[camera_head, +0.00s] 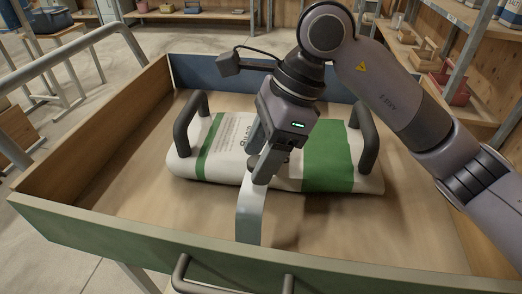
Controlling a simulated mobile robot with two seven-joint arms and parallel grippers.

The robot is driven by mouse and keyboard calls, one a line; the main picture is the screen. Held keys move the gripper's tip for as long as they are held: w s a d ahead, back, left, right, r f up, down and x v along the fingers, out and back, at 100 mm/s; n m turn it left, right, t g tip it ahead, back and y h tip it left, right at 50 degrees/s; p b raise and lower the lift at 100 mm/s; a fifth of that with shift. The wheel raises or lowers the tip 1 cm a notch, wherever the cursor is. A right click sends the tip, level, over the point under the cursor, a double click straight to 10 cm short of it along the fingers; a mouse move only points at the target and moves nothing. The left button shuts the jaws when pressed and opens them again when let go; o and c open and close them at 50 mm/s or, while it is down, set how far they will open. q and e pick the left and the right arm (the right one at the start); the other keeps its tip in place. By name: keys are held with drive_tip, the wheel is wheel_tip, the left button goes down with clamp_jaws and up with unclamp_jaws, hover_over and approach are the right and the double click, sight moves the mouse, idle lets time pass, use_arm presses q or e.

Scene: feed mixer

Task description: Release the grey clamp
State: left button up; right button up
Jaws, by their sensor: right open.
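My right gripper (262,160) reaches down from the upper right over the middle of a bag. It is open. A pale grey curved strip (250,212) is directly below its fingers and hangs over the bag's front edge; whether it is the grey clamp, and whether the fingers touch it, I cannot tell. The white bag with green bands (328,160) lies flat in a wooden tray (110,228). A dark grey loop (184,135) stands at the bag's left end and another (366,140) at its right end. My left gripper is out of view.
The tray has raised wooden walls, with a green front and a metal handle (180,275) there. A metal rail (75,58) stands outside at the left. Shelves (455,60) with boxes stand at the right. Bare tray floor shows left and front of the bag.

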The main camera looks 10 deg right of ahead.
clamp_jaws()
drive_tip(key=w+d+r+g+y+p, duration=0.1)
drive_tip(key=w+r+g+p, duration=0.2)
drive_tip(key=r+p, duration=0.7)
drive_tip(key=w+d+r+m+g+y+p, duration=0.1)
drive_tip(key=w+d+r+g+p, duration=0.1)
drive_tip(key=w+r+p, duration=0.5)
drive_tip(key=shift+d+r+g+y+p, duration=0.25)
drive_tip(key=shift+r+g+p, duration=0.35)
drive_tip(key=shift+r+p, duration=1.85)
drive_tip(key=shift+w+a+r+m+b, duration=0.1)
drive_tip(key=shift+r+m+b, duration=0.2)
drive_tip(key=shift+r+b, duration=0.15)
